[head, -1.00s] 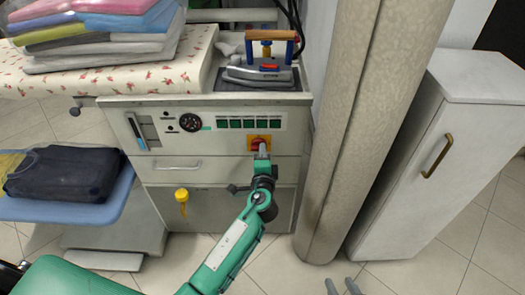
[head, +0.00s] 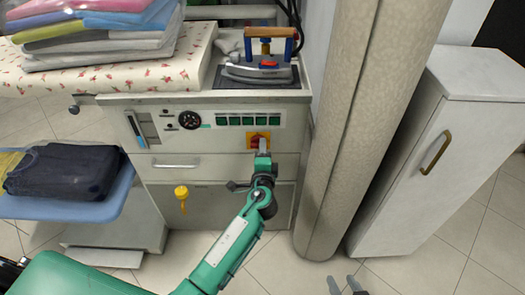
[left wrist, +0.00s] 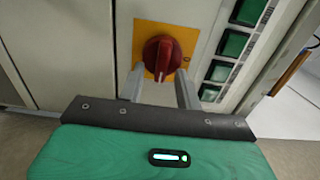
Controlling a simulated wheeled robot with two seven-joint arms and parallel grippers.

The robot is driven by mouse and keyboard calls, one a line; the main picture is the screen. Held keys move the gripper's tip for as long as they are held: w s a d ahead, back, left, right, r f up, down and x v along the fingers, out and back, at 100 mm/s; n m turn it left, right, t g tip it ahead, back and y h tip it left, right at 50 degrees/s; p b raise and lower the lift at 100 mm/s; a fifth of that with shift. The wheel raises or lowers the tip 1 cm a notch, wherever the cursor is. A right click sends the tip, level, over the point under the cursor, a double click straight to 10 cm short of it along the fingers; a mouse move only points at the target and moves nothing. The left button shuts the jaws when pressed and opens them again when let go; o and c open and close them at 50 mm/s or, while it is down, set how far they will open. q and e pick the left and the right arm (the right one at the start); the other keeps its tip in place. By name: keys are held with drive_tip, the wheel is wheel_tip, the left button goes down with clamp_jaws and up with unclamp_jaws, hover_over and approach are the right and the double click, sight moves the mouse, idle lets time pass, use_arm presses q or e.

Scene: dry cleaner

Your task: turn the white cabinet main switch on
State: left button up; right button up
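The white cabinet (head: 225,165) stands ahead, with a control panel on its front. Its main switch (head: 258,136) is a red rotary knob on a yellow-orange plate, at the panel's lower right. In the left wrist view the red knob (left wrist: 160,57) has its ridge running roughly up and down. My left gripper (head: 263,147) is just in front of it. Its two grey fingers are spread (left wrist: 160,78), one on each side of the knob's lower part. I cannot tell whether they touch it. My right gripper (head: 343,287) shows only two separated fingertips at the bottom edge, empty.
Green buttons (head: 247,121) sit above the switch and a drawer handle (head: 175,166) to its left. An iron (head: 265,70) stands on the cabinet. A beige column (head: 365,130) and a white locker (head: 440,160) stand to the right.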

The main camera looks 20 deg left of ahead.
use_arm(q)
drive_tip(key=v, duration=1.3)
drive_tip(key=shift+s, duration=0.4)
drive_tip(key=shift+d, duration=0.1)
